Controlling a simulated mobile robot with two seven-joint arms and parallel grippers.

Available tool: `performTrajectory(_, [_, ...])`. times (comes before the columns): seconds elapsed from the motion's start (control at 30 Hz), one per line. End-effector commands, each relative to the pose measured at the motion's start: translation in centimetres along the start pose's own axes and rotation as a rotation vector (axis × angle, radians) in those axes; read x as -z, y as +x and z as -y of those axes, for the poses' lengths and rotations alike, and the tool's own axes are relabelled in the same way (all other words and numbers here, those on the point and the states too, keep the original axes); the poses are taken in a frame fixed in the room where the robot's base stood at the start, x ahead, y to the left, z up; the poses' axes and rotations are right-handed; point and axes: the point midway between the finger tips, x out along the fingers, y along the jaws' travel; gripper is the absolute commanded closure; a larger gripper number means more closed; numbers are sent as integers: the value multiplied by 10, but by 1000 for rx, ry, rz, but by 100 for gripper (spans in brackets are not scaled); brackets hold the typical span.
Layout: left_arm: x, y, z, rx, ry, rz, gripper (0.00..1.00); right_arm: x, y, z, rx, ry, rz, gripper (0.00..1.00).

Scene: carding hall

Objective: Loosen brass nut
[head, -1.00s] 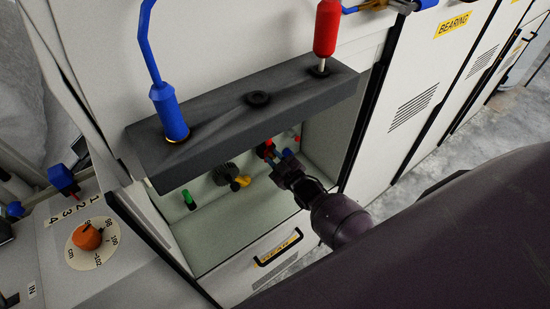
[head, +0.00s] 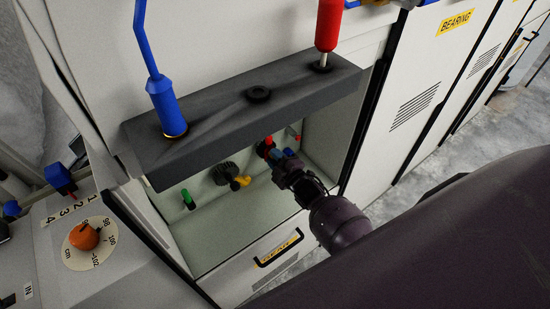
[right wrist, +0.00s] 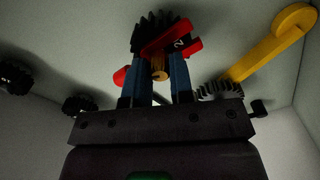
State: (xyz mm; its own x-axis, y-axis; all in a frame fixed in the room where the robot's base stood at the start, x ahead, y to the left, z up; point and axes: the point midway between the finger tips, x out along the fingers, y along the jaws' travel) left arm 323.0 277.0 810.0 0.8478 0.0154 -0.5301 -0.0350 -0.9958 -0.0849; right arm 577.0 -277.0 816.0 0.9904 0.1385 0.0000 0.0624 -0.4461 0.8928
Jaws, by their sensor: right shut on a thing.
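The brass nut (right wrist: 159,73) shows in the right wrist view between the blue fingertips of my right gripper (right wrist: 160,80). The gripper is shut on it. A red lever (right wrist: 172,42) marked 2 and a dark toothed gear (right wrist: 156,24) sit just beyond the nut. In the head view my right gripper (head: 279,163) reaches into the open recess under the dark grey shelf, beside a red part (head: 265,146). The nut cannot be made out there. My left gripper is not in view.
In the recess, a yellow lever (head: 240,182), a dark gear (head: 223,174) and a green knob (head: 187,199) lie left of my gripper. The dark shelf (head: 215,125) overhangs it. A drawer handle (head: 278,247) is below. An orange dial (head: 84,236) is at left.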

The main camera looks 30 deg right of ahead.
Motion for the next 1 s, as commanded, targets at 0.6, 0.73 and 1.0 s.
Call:
performTrajectory(0.6, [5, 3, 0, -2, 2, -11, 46, 0, 0, 0, 0, -4, 0, 53])
performTrajectory(0.73, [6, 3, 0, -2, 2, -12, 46, 0, 0, 0, 0, -4, 0, 53])
performTrajectory(1.0, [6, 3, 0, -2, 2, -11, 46, -1, -11, 1, 1, -4, 1, 53])
